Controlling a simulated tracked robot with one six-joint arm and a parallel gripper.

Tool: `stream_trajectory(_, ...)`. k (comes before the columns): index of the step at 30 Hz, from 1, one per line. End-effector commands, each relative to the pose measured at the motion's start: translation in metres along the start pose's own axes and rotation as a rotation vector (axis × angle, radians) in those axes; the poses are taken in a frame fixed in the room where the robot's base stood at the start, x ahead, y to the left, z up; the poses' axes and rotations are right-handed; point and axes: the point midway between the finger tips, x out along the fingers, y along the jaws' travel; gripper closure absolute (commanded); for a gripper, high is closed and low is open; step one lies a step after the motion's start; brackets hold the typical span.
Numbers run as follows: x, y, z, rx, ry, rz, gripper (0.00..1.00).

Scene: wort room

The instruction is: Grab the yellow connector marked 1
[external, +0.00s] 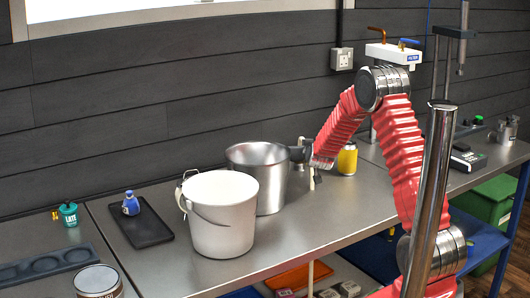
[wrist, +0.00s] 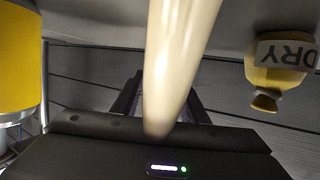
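I see no yellow connector marked 1 in either view. My gripper (external: 300,152) is at table height, just right of the steel pot, with its fingers small in the external view. In the wrist view, a pale cream rod (wrist: 178,60) runs between the two dark fingers of my gripper (wrist: 158,100). Whether they press on it I cannot tell. A yellow cylinder (wrist: 18,60) is cut off at the left edge. A yellow bottle-shaped thing (wrist: 275,75) with a white label reading DRY appears upside down at the upper right.
A steel pot (external: 270,195) and a white bucket (external: 222,235) stand left of my gripper. A yellow jar (external: 347,160) stands to its right, near the wall. A dark tray (external: 140,228) carries a blue bottle (external: 130,203). The table's front right is bare.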

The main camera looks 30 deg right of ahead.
Motion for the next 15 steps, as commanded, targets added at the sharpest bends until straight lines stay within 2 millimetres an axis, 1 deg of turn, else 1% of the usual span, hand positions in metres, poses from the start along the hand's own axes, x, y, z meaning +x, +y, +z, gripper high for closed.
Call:
stream_trajectory(3, -0.0001, -0.0001, 0.0, 0.0, 0.0, 0.0, 0.62)
stream_trajectory(15, -0.0001, -0.0001, 0.0, 0.0, 0.0, 0.0, 0.9)
